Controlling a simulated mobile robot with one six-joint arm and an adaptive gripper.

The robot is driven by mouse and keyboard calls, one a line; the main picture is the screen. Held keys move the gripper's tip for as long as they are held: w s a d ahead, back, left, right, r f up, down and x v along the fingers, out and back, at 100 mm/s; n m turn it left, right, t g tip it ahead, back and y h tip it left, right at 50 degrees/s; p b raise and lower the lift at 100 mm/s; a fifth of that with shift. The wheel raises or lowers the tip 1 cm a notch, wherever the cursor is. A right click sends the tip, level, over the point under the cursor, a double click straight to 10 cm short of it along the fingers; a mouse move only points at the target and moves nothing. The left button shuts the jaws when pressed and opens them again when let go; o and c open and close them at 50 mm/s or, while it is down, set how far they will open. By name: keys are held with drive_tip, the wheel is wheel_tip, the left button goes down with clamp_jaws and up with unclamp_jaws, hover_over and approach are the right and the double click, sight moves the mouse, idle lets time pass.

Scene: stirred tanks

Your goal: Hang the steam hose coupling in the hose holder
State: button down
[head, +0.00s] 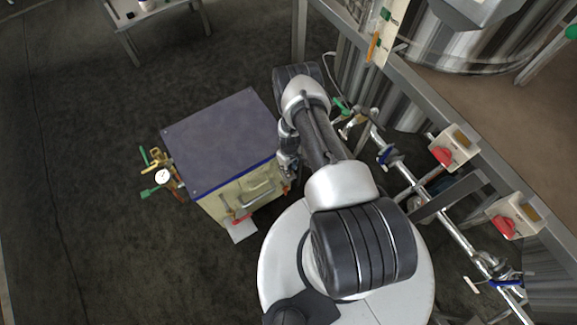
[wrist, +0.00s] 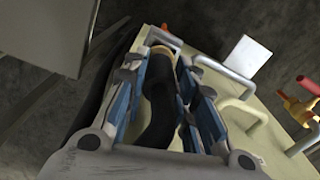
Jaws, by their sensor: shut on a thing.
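In the wrist view, my gripper (wrist: 166,85) has its blue-edged fingers on both sides of a black hose piece with a tan end, which I take to be the steam hose coupling (wrist: 160,88). The gripper is shut on it. Its tan end points towards the cream side of a cabinet. A bent grey rod (wrist: 162,37) shows just beyond that end; I cannot tell whether it is the hose holder. In the head view, my gripper (head: 288,162) is beside the cabinet's right edge, and the coupling is hidden.
The cabinet (head: 222,140) has a dark top, bent handles (head: 258,188) and a red-handled valve (head: 240,218). A gauge (head: 162,177) and green-handled valves are on its left. Pipes with valves (head: 385,155) and red-switch boxes (head: 443,154) stand right. The floor left is clear.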

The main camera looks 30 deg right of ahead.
drive_tip(key=shift+f+b, duration=0.2)
drive_tip(key=shift+b, duration=0.1)
drive_tip(key=c, duration=1.3)
unclamp_jaws()
drive_tip(key=shift+r, duration=0.1)
drive_tip(key=shift+r, duration=0.1)
